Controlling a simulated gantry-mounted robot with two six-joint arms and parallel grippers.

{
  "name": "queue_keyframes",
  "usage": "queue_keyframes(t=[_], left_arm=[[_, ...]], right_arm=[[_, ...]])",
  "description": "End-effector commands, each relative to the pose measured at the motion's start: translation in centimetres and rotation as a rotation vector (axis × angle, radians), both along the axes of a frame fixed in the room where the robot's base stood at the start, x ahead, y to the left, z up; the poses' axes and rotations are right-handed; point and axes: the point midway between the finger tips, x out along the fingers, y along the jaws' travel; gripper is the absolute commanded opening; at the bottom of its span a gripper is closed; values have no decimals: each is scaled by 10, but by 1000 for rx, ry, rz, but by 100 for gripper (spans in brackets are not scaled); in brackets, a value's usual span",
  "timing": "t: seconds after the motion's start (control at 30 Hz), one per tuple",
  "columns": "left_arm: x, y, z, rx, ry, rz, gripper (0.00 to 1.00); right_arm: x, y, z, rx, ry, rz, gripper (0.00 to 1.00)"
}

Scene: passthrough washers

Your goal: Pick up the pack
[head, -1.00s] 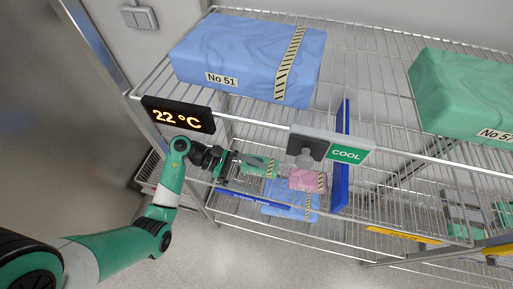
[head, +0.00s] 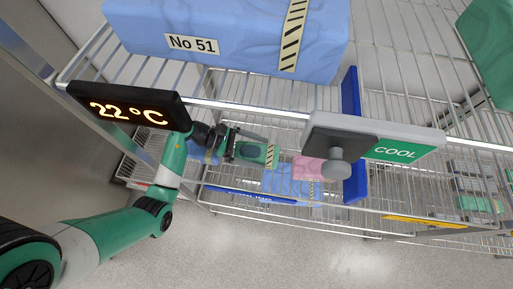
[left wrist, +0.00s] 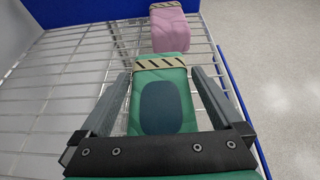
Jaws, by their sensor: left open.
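A green pack (head: 256,155) with a striped tape band lies on the wire shelf below the temperature display. In the left wrist view the green pack (left wrist: 160,98) shows a dark oval patch on its top. My left gripper (head: 250,147) reaches in over the shelf from the left. In the left wrist view my left gripper (left wrist: 160,77) is open, with one finger along each side of the green pack. Gaps show near the fingertips; I cannot tell whether either finger touches it. My right gripper is not in view.
A pink pack (left wrist: 170,28) lies beyond the green one. Blue packs (head: 285,182) lie by it. A blue divider (head: 354,180) stands to the right. Above are the 22 °C display (head: 125,106), the COOL sign (head: 402,150) and a large blue pack (head: 235,42) marked No 51.

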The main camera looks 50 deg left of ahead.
Motion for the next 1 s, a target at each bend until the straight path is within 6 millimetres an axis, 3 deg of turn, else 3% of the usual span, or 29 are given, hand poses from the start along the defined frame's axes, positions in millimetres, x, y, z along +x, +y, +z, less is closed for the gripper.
queue_keyframes(t=[0.27, 0.73, 1.0], left_arm=[[4, -4, -2, 1, -1, 1, 100], [4, -4, -2, 0, 0, 1, 19], [4, -4, 0, 0, -2, 1, 16]], right_arm=[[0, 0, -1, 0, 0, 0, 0], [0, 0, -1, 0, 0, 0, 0], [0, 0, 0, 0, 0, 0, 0]])
